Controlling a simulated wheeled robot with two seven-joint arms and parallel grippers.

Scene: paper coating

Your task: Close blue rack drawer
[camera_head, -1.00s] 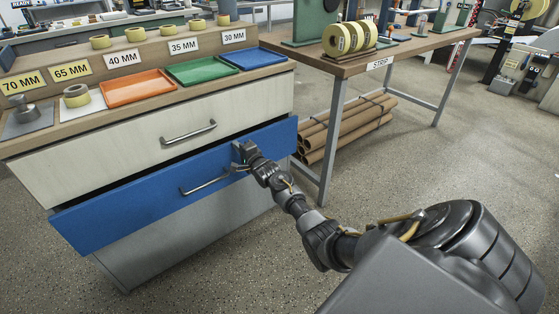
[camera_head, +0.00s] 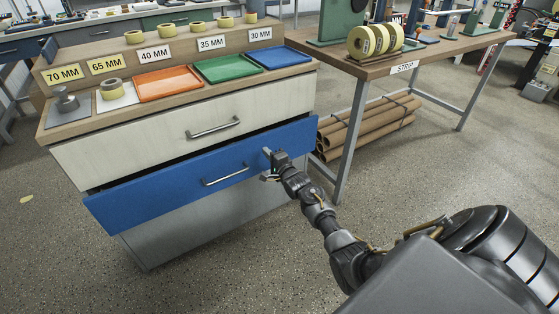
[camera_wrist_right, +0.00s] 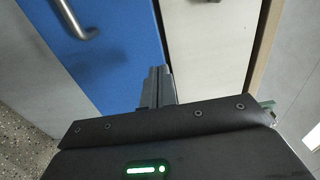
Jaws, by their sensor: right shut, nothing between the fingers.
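The blue rack drawer (camera_head: 165,187) is pulled out a little from the rack, with a dark gap above its front. Its metal handle (camera_head: 226,176) is in the middle of the front. My right gripper (camera_head: 267,153) is shut and empty, at the blue front to the right of the handle. In the right wrist view the shut fingers (camera_wrist_right: 158,84) point at the blue front (camera_wrist_right: 120,45) near its upper edge; I cannot tell whether they touch it. The handle (camera_wrist_right: 78,18) shows at the upper left there. My left gripper is not in view.
A white drawer (camera_head: 150,140) is above the blue one and a grey panel (camera_head: 195,220) below. Orange (camera_head: 169,84), green (camera_head: 227,68) and blue trays sit on top. A wooden table (camera_head: 420,55) stands to the right with cardboard tubes (camera_head: 370,125) beneath. The floor in front is clear.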

